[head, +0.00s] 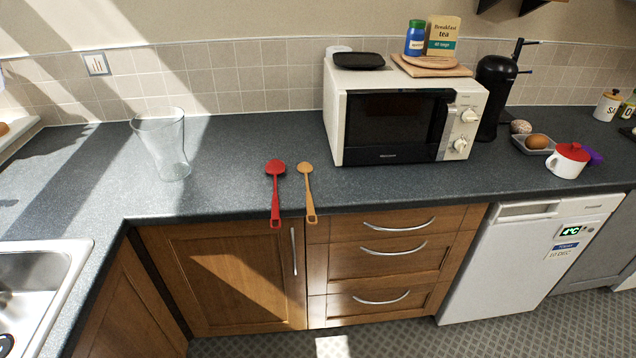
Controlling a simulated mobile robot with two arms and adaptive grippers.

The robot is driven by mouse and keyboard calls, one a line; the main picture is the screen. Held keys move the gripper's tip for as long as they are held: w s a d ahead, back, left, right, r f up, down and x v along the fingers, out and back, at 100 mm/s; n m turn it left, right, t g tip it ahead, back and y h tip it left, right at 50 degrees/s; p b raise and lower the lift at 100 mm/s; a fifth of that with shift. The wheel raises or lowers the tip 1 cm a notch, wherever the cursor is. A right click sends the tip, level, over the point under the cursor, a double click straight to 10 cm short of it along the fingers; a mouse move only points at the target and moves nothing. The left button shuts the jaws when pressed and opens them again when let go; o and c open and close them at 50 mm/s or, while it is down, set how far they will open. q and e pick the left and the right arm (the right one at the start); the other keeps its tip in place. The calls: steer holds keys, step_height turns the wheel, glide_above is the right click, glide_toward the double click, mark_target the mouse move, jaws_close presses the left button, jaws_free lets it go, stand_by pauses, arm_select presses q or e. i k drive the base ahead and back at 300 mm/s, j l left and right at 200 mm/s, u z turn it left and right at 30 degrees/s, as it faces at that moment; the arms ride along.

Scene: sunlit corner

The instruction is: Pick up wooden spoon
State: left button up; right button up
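The wooden spoon (308,190) is light tan and lies on the dark grey counter in the head view, left of the microwave. Its bowl points to the back and its handle reaches over the counter's front edge. A red spoon (275,192) lies just left of it, roughly parallel and apart from it, with its handle also over the edge. Neither of my grippers shows in the head view.
A clear glass vase (165,145) stands to the left on the counter (235,150). The white microwave (400,110) stands close on the right. A sink (40,285) is at the lower left. Wooden drawers (390,262) lie below the spoons. The counter between vase and spoons is clear.

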mark_target(305, 168)
steer(key=i+l+u, duration=0.15)
steer(key=l+u, duration=0.15)
steer(key=i+l+u, duration=0.25)
steer(key=l, duration=0.3)
steer(key=l+u, duration=0.3)
steer(key=l, duration=0.1)
